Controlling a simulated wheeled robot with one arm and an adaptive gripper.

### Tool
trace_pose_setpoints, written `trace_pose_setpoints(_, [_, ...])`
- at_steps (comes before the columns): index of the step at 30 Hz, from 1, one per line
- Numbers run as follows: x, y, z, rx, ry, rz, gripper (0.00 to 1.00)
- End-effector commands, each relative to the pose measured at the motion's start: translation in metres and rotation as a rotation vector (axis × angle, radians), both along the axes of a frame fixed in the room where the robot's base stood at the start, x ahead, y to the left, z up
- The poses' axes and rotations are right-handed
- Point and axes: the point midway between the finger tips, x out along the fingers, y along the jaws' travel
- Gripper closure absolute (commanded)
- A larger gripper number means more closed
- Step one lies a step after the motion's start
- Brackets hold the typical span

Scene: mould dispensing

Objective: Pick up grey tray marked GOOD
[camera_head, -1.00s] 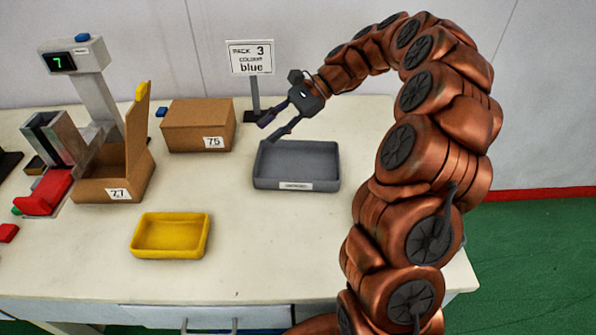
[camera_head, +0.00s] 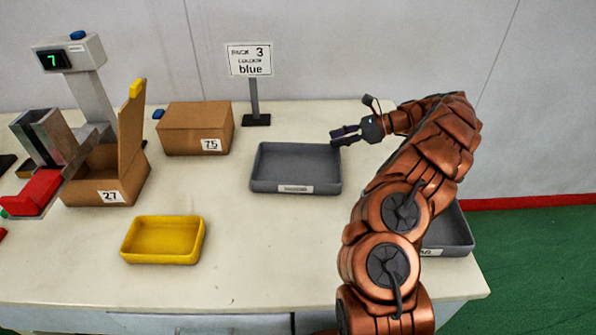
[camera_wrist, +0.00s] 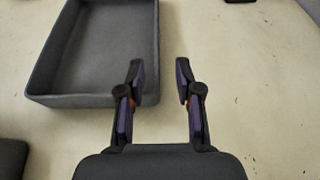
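A grey tray (camera_head: 262,183) stands in the middle of the table with a white label on its front wall, too blurred to read. Its walls also show at the upper left of the wrist view (camera_wrist: 95,100). A second grey tray (camera_head: 458,235) stands at the table's right, partly hidden behind my arm; its label is mostly covered. I cannot tell which tray is marked GOOD. My gripper (camera_head: 334,136) is at the back right corner of the middle tray, fingers pointing left. In the wrist view (camera_wrist: 160,82) its fingers are apart with nothing between them.
A yellow tray (camera_head: 128,248) sits at the front left. A closed box marked 75 (camera_head: 183,137) and an open box marked 27 (camera_head: 85,190) stand behind it. A sign (camera_head: 250,60) reads pack 3, colour blue. The table's front middle is clear.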

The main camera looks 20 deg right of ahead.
Motion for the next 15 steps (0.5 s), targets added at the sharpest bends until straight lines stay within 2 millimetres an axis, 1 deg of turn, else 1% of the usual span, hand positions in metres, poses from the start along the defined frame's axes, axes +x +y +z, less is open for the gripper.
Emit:
trace_pose_setpoints(3, [0.005,0.011,-0.003,0.000,-0.001,0.004,0.66])
trace_pose_setpoints(11, [0.011,0.024,-0.009,0.000,-0.001,0.004,0.66])
trace_pose_setpoints(15, [0.016,0.037,-0.013,0.000,0.000,0.004,0.66])
